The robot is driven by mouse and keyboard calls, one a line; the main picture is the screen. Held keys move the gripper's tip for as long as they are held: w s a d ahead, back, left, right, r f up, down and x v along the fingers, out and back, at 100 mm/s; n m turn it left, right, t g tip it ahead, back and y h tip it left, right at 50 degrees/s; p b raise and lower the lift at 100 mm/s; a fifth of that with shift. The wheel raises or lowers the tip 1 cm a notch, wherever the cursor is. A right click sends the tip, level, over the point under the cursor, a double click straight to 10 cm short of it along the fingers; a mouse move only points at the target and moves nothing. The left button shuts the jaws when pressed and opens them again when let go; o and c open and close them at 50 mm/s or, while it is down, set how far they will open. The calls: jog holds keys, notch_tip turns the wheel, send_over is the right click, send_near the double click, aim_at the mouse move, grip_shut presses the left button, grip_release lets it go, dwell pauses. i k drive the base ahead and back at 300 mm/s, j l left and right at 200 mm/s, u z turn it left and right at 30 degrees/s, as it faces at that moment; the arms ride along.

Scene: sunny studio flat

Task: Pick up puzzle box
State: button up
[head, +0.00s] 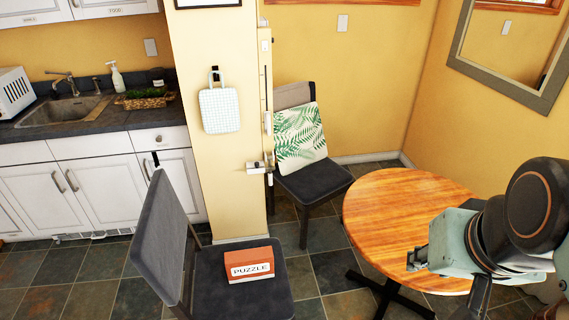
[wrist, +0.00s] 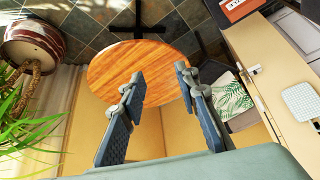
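The puzzle box (head: 249,265) is orange-red with a white front band reading "PUZZLE". It lies on the dark seat of the near grey chair (head: 236,290) in the head view. In the wrist view, part of the puzzle box (wrist: 238,7) shows at the top edge, cut off by the frame. My gripper (head: 417,259) is at the right in the head view, over the round wooden table, well apart from the box. In the wrist view my gripper (wrist: 158,80) has its two fingers spread, with nothing between them.
A second chair (head: 318,180) with a leaf-print cushion (head: 299,138) stands by the wall. A potted plant (wrist: 35,45) is at the left in the wrist view. Tiled floor lies around the near chair.

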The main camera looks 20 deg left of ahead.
aim_at(258, 263)
jog(key=u, duration=1.2)
